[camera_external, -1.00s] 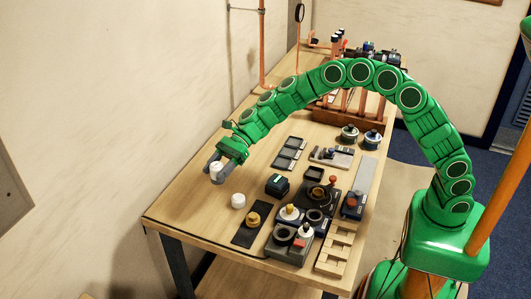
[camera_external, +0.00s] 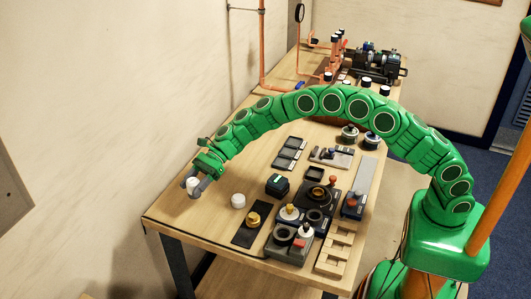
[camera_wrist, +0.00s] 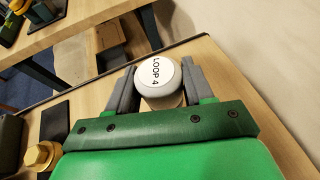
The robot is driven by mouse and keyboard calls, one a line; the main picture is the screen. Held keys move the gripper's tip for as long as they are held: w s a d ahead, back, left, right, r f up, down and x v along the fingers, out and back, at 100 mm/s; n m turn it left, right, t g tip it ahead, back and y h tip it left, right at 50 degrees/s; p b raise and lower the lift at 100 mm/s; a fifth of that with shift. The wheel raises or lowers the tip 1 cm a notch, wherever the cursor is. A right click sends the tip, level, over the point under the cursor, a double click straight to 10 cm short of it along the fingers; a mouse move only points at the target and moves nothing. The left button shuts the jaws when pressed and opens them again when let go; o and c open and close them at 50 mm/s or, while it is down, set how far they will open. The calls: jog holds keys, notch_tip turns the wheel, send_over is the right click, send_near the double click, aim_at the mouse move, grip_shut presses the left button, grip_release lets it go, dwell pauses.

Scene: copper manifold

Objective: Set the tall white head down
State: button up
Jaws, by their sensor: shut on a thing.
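My gripper (camera_external: 194,190) is at the left part of the wooden table, its grey fingers shut on a white head (camera_external: 192,186). In the wrist view the white head (camera_wrist: 158,76) sits between the two fingers, with "LOOP 4" printed on its round top. A paler lower part shows under its cap. I cannot tell whether its underside touches the table. A second white head (camera_external: 238,201) stands on the table to the right of my gripper.
A dark plate with a brass fitting (camera_external: 253,219) lies right of the second white head; the brass piece (camera_wrist: 41,156) also shows in the wrist view. Several dark fixtures (camera_external: 290,212) fill the table's right side. Bare wood (camera_external: 175,218) surrounds my gripper near the table's left edge.

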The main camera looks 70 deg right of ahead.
jog(key=shift+w+a+f, duration=0.15)
jog(key=shift+w+f, duration=0.35)
jog(key=shift+f, duration=1.6)
jog(key=shift+f, duration=0.1)
jog(key=o, duration=1.1)
